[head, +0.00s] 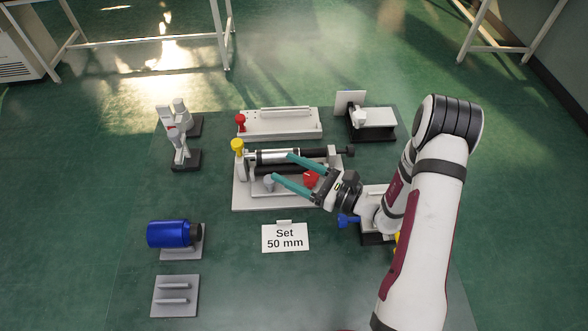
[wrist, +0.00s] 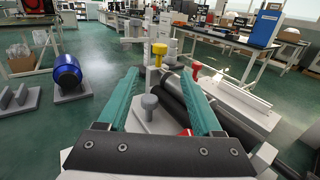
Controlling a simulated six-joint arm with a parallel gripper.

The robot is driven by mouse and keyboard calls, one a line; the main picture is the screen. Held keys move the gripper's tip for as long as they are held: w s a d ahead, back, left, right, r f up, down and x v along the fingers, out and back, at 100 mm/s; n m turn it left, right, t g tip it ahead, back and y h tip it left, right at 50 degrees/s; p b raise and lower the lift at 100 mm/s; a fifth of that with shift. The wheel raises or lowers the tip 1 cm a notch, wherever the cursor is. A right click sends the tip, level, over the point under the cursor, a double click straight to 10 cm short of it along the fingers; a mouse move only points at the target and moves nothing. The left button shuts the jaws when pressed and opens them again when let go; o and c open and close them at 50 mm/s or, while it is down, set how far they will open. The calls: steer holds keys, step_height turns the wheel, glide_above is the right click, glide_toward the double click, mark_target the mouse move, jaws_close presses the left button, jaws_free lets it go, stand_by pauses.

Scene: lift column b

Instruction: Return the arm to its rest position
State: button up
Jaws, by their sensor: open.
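My gripper (head: 281,166) is open and empty, with its two teal fingers spread. It reaches in from the right over the grey fixture plate (head: 243,195), pointing left. In the wrist view, my gripper (wrist: 159,72) has a gap between its fingers, and a grey knob (wrist: 150,103) shows between them. Whether a finger touches any of these I cannot tell. My arm comes from the lower right and hides part of the right side.
A "Set 50 mm" card (head: 285,237) stands in front of the fixture. A blue cylinder (head: 170,234) on a stand and a grey pegged plate (head: 174,296) lie left. A red-knobbed plate (head: 280,124) and a white-topped stand (head: 372,118) are behind.

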steer(key=shift+s+d, duration=0.35)
steer(key=shift+d, duration=0.1)
steer(key=s+a+r+n+g+h, duration=0.1)
steer(key=s+a+r+n+g, duration=0.3)
steer(key=s+r+n+g, duration=0.4)
steer(key=s+a+r+n+g+h, duration=0.25)
steer(key=s+n+g, duration=0.25)
steer(key=s, duration=0.4)
steer(key=s+d+n+t+h, duration=0.2)
steer(key=s+d+n+h, duration=0.4)
steer(key=s+d+h, duration=0.3)
steer(key=shift+s+d+r+t+h, duration=0.2)
steer(key=shift+d+r+t+h, duration=0.1)
steer(key=shift+d+t+h, duration=0.15)
